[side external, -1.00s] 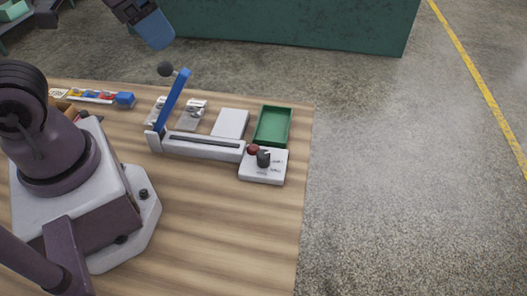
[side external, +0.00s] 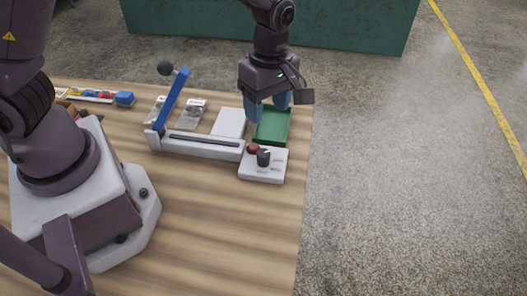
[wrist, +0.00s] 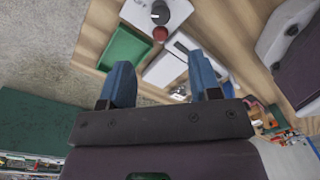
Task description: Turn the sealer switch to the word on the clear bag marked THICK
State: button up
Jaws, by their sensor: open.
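The sealer (side external: 205,146) is a white bar with a raised blue lever (side external: 172,98). Its white switch box (side external: 263,166) carries a dark knob switch (side external: 263,158) and a red button (side external: 253,148). In the wrist view the knob (wrist: 160,12) is at the top edge, and its labels are too small to read. Two clear bags lie behind the sealer, the left one (side external: 158,105) partly behind the lever and the right one (side external: 191,115) with a label I cannot read. My gripper (side external: 268,108) is open and empty above the green tray, behind the switch box; its blue fingers also show in the wrist view (wrist: 163,85).
A green tray (side external: 272,138) sits behind the switch box, with a white block (side external: 229,122) to its left. Colored items and a blue block (side external: 124,99) lie at the back left. The wooden table (side external: 215,225) is clear in front; its right edge is close to the switch box.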

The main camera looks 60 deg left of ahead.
aim_at(264, 153)
jog(key=shift+n, duration=0.5)
jog(key=f, duration=0.8)
jog(key=s+f, duration=0.1)
jog(key=f, duration=0.4)
jog(key=c, duration=0.9)
